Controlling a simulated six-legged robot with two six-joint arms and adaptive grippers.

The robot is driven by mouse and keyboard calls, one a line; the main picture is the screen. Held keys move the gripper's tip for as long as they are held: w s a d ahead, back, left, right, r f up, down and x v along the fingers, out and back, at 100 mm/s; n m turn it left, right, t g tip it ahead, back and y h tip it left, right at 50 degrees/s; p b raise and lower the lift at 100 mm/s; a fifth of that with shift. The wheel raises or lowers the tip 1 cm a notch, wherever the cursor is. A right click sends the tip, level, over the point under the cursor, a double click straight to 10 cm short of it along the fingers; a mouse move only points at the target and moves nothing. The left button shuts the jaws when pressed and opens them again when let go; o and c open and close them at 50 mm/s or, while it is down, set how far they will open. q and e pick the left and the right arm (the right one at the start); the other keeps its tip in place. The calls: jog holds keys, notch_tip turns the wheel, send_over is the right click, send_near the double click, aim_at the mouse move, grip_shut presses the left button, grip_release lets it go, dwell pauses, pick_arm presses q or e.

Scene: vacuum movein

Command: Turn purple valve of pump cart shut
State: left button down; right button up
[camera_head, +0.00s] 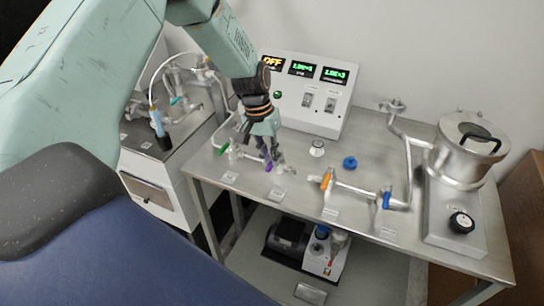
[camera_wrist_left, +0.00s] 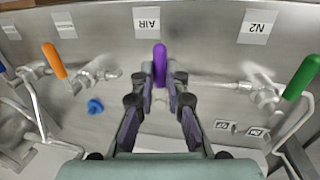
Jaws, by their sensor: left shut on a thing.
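The purple valve handle (camera_wrist_left: 159,56) stands between the fingers of my left gripper (camera_wrist_left: 160,84) in the left wrist view, near a label reading AIR. In the head view the purple handle (camera_head: 268,166) shows just below my left gripper (camera_head: 264,150), at the left part of the pump cart (camera_head: 340,217). The gripper is shut on the handle, and its fingers partly cover the valve body. My right gripper is not in view.
A green valve handle (camera_head: 223,149) sits left of the purple one; orange (camera_head: 326,180) and blue (camera_head: 386,199) handles sit right. A blue knob (camera_head: 350,162) lies behind. A control box (camera_head: 312,95) reads OFF, and a metal chamber (camera_head: 465,150) stands at right.

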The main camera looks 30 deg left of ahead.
pick_arm(q)
jog(key=shift+w+r, duration=0.1)
jog(key=shift+r, duration=0.05)
jog(key=c, duration=1.4)
grip_release()
jog(key=shift+o, duration=0.2)
jog(key=shift+a+r, duration=0.1)
jog(key=shift+r, duration=0.1)
notch_tip(320, 180, up, 11)
jog(key=a, duration=0.2)
jog(key=shift+s+r, duration=0.15)
jog(key=shift+s, duration=0.15)
jog(key=shift+a, duration=0.1)
